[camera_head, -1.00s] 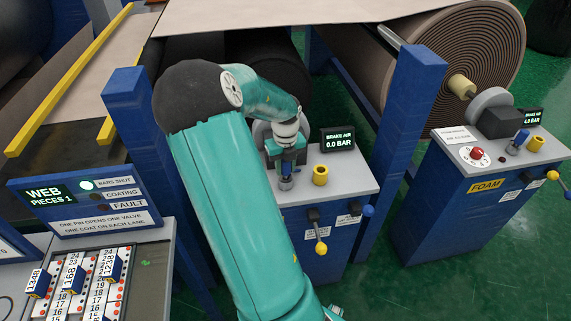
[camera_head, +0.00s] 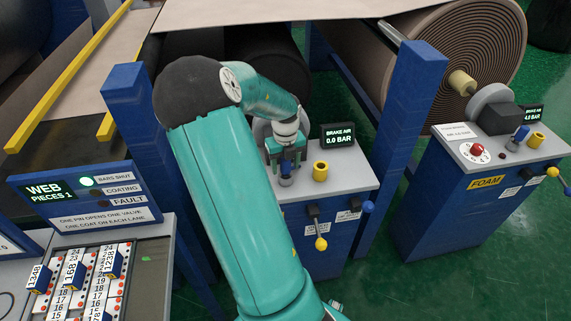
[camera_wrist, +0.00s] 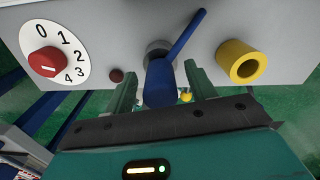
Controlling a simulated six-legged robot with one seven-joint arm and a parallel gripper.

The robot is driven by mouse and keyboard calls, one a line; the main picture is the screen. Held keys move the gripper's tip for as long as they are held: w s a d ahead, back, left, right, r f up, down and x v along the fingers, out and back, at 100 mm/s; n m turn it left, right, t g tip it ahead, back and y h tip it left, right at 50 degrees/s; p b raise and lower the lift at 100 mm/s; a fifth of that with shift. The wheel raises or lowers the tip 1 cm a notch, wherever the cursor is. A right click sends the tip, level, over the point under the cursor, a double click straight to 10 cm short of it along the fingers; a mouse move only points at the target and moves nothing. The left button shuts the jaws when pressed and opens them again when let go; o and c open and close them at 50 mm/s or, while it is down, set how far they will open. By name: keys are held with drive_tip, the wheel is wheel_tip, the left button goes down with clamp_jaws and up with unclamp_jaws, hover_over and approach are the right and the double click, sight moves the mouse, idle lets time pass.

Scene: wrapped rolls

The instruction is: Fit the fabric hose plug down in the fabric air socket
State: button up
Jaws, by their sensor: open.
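The blue hose plug (camera_head: 287,180) stands near the left of the fabric stand's grey top, below my gripper (camera_head: 287,163). In the wrist view the plug (camera_wrist: 160,85) sits between the two teal fingers of my gripper (camera_wrist: 160,92), with a gap on both sides. My gripper is open. A blue lever-like arm slants up and right from the plug. A grey round socket (camera_wrist: 157,47) shows behind the plug, mostly hidden by it. The plug appears at the socket; how deep it sits I cannot tell. The brake air display (camera_head: 338,137) reads 0.0 BAR.
A yellow hollow cup (camera_head: 320,171) stands just right of the plug. A dial with a red knob (camera_wrist: 43,62) is left in the wrist view. The foam stand (camera_head: 485,205) is at right, with a similar plug (camera_head: 521,134). Blue posts (camera_head: 412,110) flank the fabric stand.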

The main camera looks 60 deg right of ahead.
wheel_tip(320, 180, up, 14)
drive_tip(key=shift+f, duration=0.2)
idle(0.7)
